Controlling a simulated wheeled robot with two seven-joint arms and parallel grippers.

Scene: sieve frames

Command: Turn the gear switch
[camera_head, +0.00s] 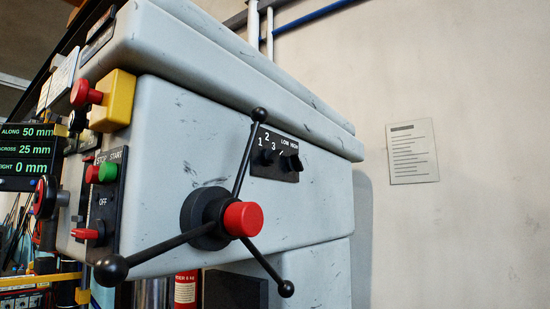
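A dark switch plate (274,154) sits on the side of the grey machine housing. Its left black knob (268,155) has the numbers 1, 2 and 3 and a partly hidden further mark around it. Its right black knob (291,162) is under the words LOW and HIGH. I cannot tell exactly where either knob points. One handle arm passes close to the plate's left edge. Neither of my grippers is in view.
A three-armed black handle with a red hub (243,219) sticks out below the plate. At left are a yellow box with a red button (86,93), a START/STOP panel (107,200) and a display (30,150). A notice (412,152) hangs on the wall.

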